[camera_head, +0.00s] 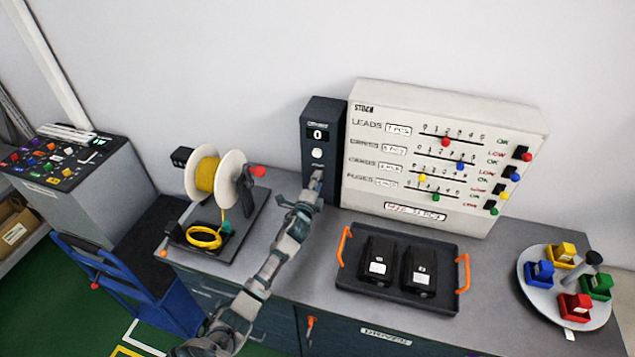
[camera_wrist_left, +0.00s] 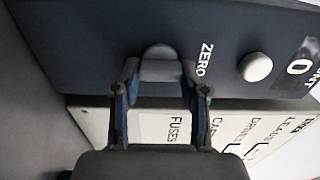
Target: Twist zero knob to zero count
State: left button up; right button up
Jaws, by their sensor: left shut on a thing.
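A tall dark counter box (camera_head: 322,128) stands on the bench against the wall. Its small display (camera_head: 318,134) reads 0, and a white round button (camera_head: 317,153) sits below it. My left gripper (camera_head: 316,183) is at the lower front of the box. In the left wrist view, my left gripper (camera_wrist_left: 159,72) is shut on the grey zero knob (camera_wrist_left: 158,51) beside the ZERO label. Its fingers hide part of the knob. The display (camera_wrist_left: 299,67) and the white button (camera_wrist_left: 257,67) show at the right there. My right gripper is not in view.
A white stock board (camera_head: 430,205) stands right of the box. A black tray (camera_head: 400,298) with orange handles holds two black cases. A cable reel (camera_head: 232,170) stands left, and a round turntable (camera_head: 532,291) with coloured bins stands right.

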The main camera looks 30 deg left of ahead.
pick_arm(q)
jog(key=shift+a+f, duration=0.1)
dwell(0.3)
jog(key=o, duration=1.1)
jog(key=shift+o, duration=0.2)
jog(key=shift+a, duration=0.1)
jog(key=shift+s, duration=0.1)
jog(key=v, duration=1.1)
jog(key=shift+s, duration=0.4)
jog(key=shift+f, duration=0.15)
